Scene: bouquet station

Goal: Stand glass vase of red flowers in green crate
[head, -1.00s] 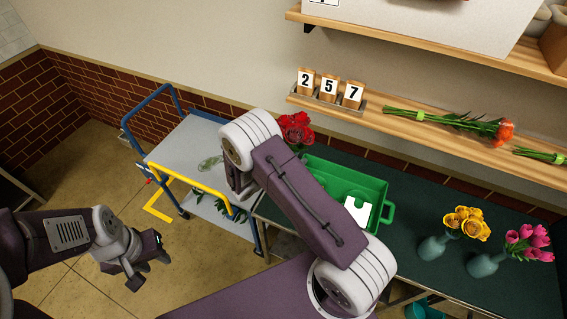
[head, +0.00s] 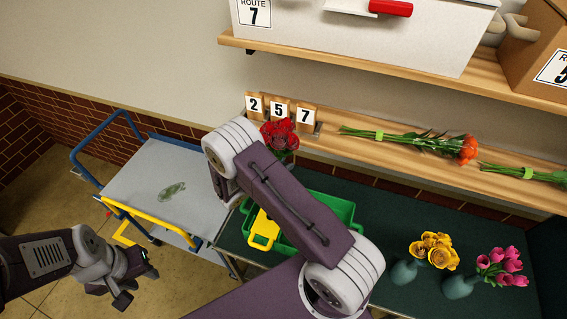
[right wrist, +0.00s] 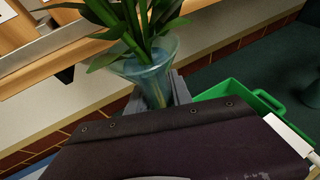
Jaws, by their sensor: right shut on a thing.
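The red flowers (head: 280,137) show in the head view above my right arm, near the shelf edge. Their glass vase (right wrist: 152,78) shows in the right wrist view, with green stems inside. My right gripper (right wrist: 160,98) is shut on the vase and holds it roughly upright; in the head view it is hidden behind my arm. The green crate (head: 345,212) stands on the dark table, partly covered by my right arm; its edge also shows in the right wrist view (right wrist: 262,100), right of the vase. My left gripper (head: 138,282) hangs at the left over the floor; its jaws are unclear.
A yellow-handled cart (head: 150,180) stands left of the table. Yellow flowers (head: 434,250) and pink flowers (head: 502,267) stand in vases on the right of the table. The wooden shelf (head: 400,155) with number blocks (head: 280,110) and loose flowers runs behind.

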